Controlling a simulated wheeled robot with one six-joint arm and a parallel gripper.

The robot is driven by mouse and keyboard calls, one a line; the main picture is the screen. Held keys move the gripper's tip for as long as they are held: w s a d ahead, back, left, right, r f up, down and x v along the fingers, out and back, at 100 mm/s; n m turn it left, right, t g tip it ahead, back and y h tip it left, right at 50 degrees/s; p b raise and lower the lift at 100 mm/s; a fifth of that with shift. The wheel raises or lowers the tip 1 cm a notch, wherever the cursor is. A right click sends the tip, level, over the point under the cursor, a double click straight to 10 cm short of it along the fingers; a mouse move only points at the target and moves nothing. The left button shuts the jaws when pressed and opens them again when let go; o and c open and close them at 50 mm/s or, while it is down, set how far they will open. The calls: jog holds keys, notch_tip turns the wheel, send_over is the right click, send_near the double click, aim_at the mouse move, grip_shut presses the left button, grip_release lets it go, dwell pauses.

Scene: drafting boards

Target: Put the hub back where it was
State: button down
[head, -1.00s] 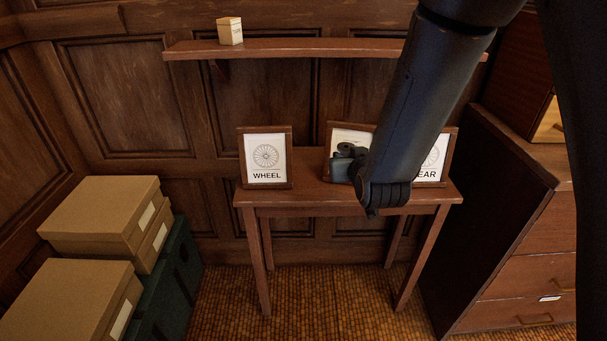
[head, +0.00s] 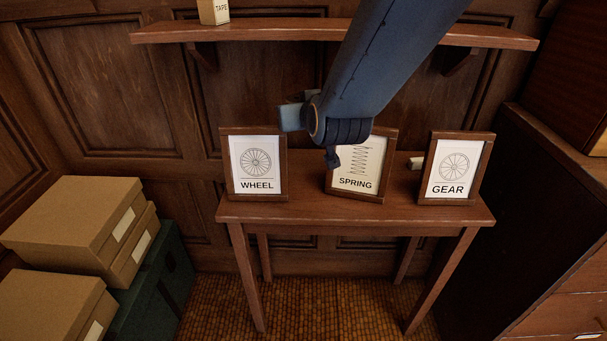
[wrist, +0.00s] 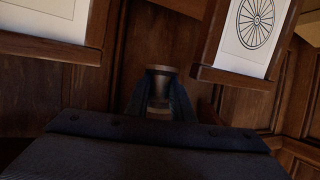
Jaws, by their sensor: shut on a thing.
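The hub (wrist: 160,76) is a dull metal, spool-shaped piece with a wide round end and a narrower waist. In the wrist view, my gripper (wrist: 160,98) is shut on it, with a dark finger on each side. In the head view, my gripper (head: 293,115) is above the table, in front of the wall, between the WHEEL frame (head: 257,165) and the SPRING frame (head: 357,165). My arm covers part of the SPRING frame's top. The hub cannot be made out in the head view.
The GEAR frame (head: 455,170) stands at the table's right. The wooden table (head: 350,212) has a bare front strip. A shelf (head: 270,30) above holds a TAPE box (head: 214,11). Boxes (head: 75,225) are stacked at left.

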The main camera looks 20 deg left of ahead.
send_over(301, 180)
notch_tip(301, 180, down, 12)
jog(key=shift+f+b, duration=0.25)
jog(key=shift+b, duration=0.15)
jog(key=shift+a+f, duration=0.1)
jog(key=shift+f, duration=2.35)
jog(key=c, duration=1.9)
grip_release()
jog(key=shift+f, duration=0.15)
jog(key=shift+o, duration=0.4)
jog(key=shift+s+r, duration=0.15)
jog(key=shift+r, duration=0.05)
jog(key=v, duration=1.2)
jog(key=shift+p, duration=0.35)
